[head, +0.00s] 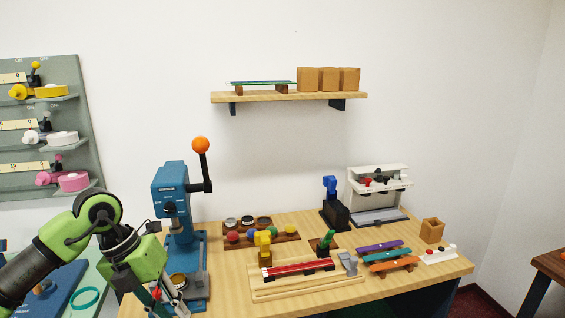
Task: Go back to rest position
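My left arm comes in from the lower left. My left gripper (168,300) points down at the bottom edge of the head view, in front of the base of a blue press (171,190) with an orange knob (200,145). Its fingertips are small and partly cut off by the picture's edge, so I cannot tell whether it is open or shut or holds anything. My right arm and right gripper do not show.
A shelf (290,97) hangs above. A grey panel (85,130) stands left.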

